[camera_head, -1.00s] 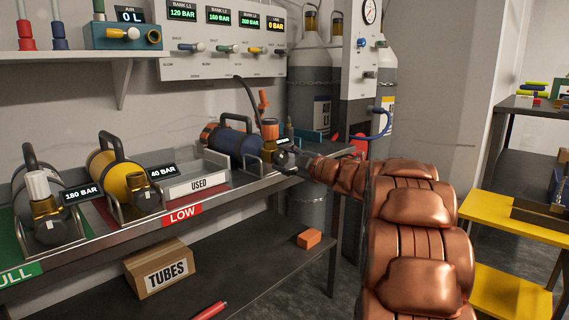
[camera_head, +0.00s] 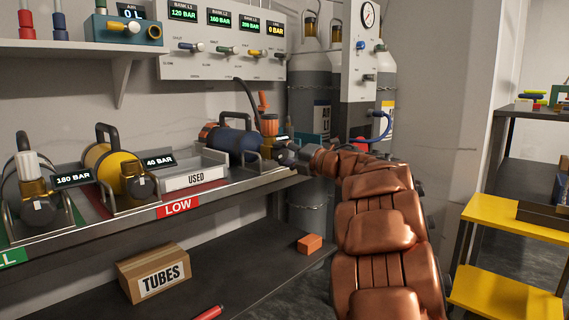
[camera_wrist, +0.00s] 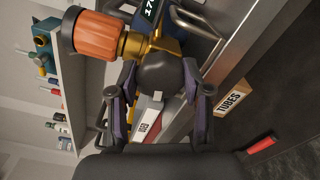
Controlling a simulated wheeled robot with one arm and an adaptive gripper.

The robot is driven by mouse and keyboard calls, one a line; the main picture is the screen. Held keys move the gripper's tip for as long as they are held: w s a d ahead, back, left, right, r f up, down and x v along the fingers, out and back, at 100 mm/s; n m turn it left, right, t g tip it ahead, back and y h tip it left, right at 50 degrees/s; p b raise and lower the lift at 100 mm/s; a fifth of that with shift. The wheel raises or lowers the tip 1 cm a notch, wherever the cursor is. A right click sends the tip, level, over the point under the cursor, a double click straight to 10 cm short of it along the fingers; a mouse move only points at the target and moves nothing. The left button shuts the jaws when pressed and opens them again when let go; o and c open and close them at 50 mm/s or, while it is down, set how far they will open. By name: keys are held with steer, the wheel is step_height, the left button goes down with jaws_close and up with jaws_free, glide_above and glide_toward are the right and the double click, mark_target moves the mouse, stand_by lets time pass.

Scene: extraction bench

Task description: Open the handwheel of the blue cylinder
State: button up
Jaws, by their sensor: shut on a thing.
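The blue cylinder (camera_head: 236,141) lies in a cradle at the right end of the bench, its valve end facing right. An orange fitting (camera_head: 270,123) stands on its brass valve; it is large in the wrist view (camera_wrist: 96,36). My gripper (camera_head: 288,152) is at the valve. In the wrist view its two fingers (camera_wrist: 155,80) are shut on the black, rounded handwheel (camera_wrist: 158,72), one on each side. In the head view the gripper mostly hides the handwheel. Part of a display shows beside the valve in the wrist view (camera_wrist: 148,10).
A yellow cylinder (camera_head: 103,160) with a 40 BAR display and a grey one (camera_head: 30,185) reading 180 BAR lie to the left. The USED sign (camera_head: 195,178) stands near the bench edge. A TUBES box (camera_head: 153,272) is below. Yellow steps (camera_head: 510,220) stand right.

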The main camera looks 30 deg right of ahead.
steer(key=n+b, duration=0.2)
steer(key=n, duration=0.1)
steer(key=shift+f+n, duration=0.15)
steer(key=shift+n, duration=0.25)
steer(key=n+b, duration=0.1)
steer(key=n, duration=1.2)
steer(key=shift+a+n, duration=0.1)
steer(key=shift+n, duration=0.2)
steer(key=n, duration=0.3)
steer(key=shift+n, duration=0.3)
steer(key=n, duration=0.8)
steer(key=shift+s, duration=0.1)
steer(key=shift+n, duration=2.4)
